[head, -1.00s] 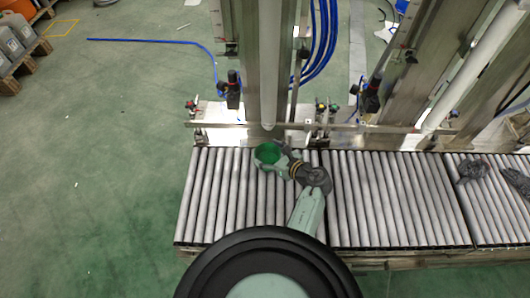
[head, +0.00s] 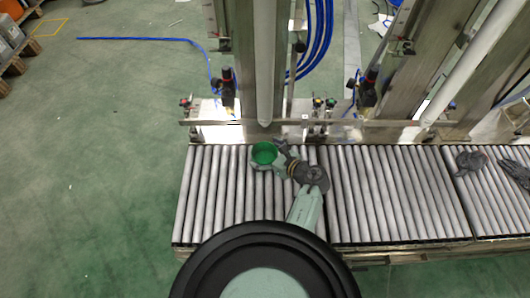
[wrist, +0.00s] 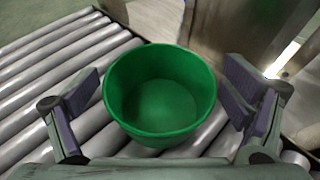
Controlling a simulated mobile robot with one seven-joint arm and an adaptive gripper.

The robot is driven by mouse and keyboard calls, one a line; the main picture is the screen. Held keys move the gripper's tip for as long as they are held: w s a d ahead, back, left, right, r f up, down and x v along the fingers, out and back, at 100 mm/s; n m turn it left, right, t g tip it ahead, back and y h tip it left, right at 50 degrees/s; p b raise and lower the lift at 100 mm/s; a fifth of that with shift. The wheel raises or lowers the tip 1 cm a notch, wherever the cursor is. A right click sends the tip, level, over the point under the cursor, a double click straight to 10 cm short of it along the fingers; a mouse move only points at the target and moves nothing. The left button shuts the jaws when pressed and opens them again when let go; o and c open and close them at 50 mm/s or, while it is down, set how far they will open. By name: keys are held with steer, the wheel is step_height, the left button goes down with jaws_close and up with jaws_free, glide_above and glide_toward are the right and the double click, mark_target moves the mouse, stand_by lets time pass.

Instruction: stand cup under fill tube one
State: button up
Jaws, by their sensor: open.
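The green cup (head: 264,153) stands upright on the roller conveyor, just in front of the lower end of the left fill tube (head: 264,85) in the head view. I take this pale tube as tube one; I cannot tell whether its mouth is directly over the cup. In the wrist view the cup (wrist: 160,95) is empty and sits between the fingers of my gripper (wrist: 158,92). The gripper is open, with a gap showing between each purple pad and the cup's wall. My arm reaches in from the right front.
The roller conveyor (head: 215,200) runs left to right, with free rollers left of the cup. A metal rail (head: 230,123) and valves stand behind it. A second tube (head: 475,65) slants at the right. Dark gloves (head: 472,162) lie on the right rollers.

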steer(key=shift+r, duration=0.15)
steer(key=v, duration=1.2)
steer(key=shift+b, duration=0.4)
